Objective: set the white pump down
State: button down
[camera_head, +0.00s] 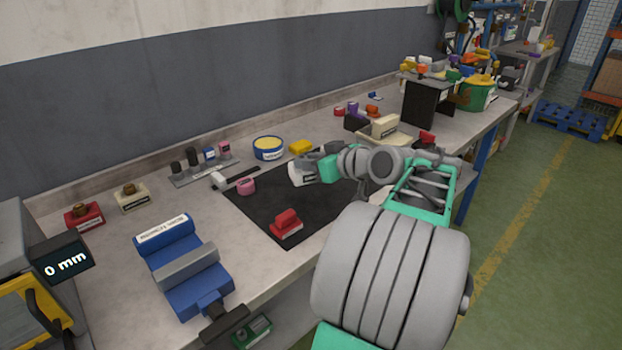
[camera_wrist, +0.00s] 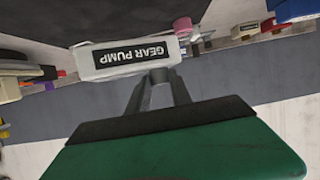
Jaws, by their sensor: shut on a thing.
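The white pump (camera_head: 297,177) is in my gripper (camera_head: 316,165), over the back part of the black mat (camera_head: 258,213) in the head view. In the wrist view the pump (camera_wrist: 105,68) shows upside down, with a black label reading "GEAR PUMP". My gripper's fingers (camera_wrist: 160,82) are shut on its edge in that view. My arm hides the right part of the mat and part of the pump. I cannot tell whether the pump touches the mat.
A red block (camera_head: 286,224) sits at the mat's front and a pink piece (camera_head: 246,186) at its left. A yellow-topped blue tin (camera_head: 268,148) and a yellow block (camera_head: 300,146) stand behind. A blue vise (camera_head: 183,268) is at left. Bare mat lies between the red and pink pieces.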

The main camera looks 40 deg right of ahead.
jog(key=w+d+f, duration=0.1)
jog(key=f, duration=0.2)
jog(key=w+d+f, duration=0.1)
jog(key=shift+w+d+f, duration=0.35)
jog(key=shift+f, duration=0.05)
jog(key=shift+d+f, duration=0.1)
jog(key=shift+f, duration=1.5)
jog(key=shift+f, duration=0.15)
jog(key=shift+f, duration=0.1)
jog(key=c, duration=1.1)
grip_release()
jog(key=shift+c, duration=0.2)
jog(key=shift+r, duration=0.3)
jog(key=v, duration=1.2)
